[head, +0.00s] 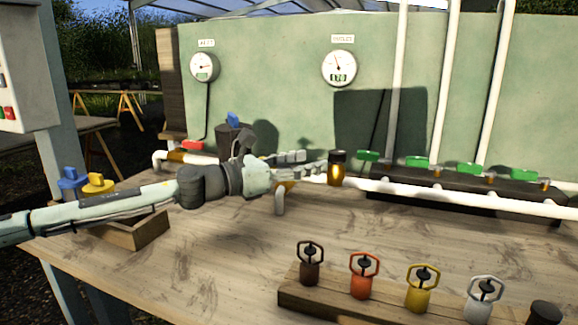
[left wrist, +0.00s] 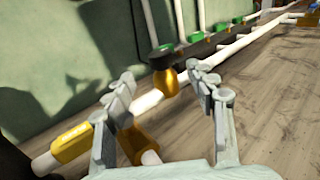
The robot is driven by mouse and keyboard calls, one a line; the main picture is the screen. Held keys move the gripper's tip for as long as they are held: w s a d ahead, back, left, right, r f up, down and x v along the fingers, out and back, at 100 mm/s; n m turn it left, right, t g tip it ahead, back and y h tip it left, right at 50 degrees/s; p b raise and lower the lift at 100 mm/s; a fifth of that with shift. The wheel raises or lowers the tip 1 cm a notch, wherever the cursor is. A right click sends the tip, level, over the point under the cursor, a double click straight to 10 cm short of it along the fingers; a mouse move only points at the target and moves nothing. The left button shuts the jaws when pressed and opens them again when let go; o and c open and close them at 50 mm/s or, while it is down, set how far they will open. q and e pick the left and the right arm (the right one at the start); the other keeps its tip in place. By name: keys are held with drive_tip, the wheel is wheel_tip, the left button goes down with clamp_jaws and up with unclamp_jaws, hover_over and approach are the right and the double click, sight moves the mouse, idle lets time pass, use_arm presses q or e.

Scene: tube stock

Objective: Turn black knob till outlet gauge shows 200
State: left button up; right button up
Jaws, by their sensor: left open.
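The black knob (head: 338,155) sits on top of a brass regulator body (head: 335,175) on the white pipe. In the left wrist view the knob (left wrist: 163,54) and brass body (left wrist: 168,80) lie ahead, between the fingers. My left gripper (head: 312,167) is open and empty, just left of the regulator in the head view. In the wrist view (left wrist: 160,76) its fingers are apart, with no clear contact. The right gauge (head: 339,68) has a small display that seems to read 070; its label is too small to read surely. The left gauge (head: 203,67) is unreadable.
Several green-handled valves (head: 416,162) line the pipe at right. A blue knob (head: 233,119) and red handle (head: 192,145) are behind my left arm. A wooden rack (head: 290,295) with coloured ring-topped pieces stands in front.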

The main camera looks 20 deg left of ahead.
use_arm(q)
drive_tip(key=shift+v, duration=2.45)
drive_tip(key=shift+f, duration=0.1)
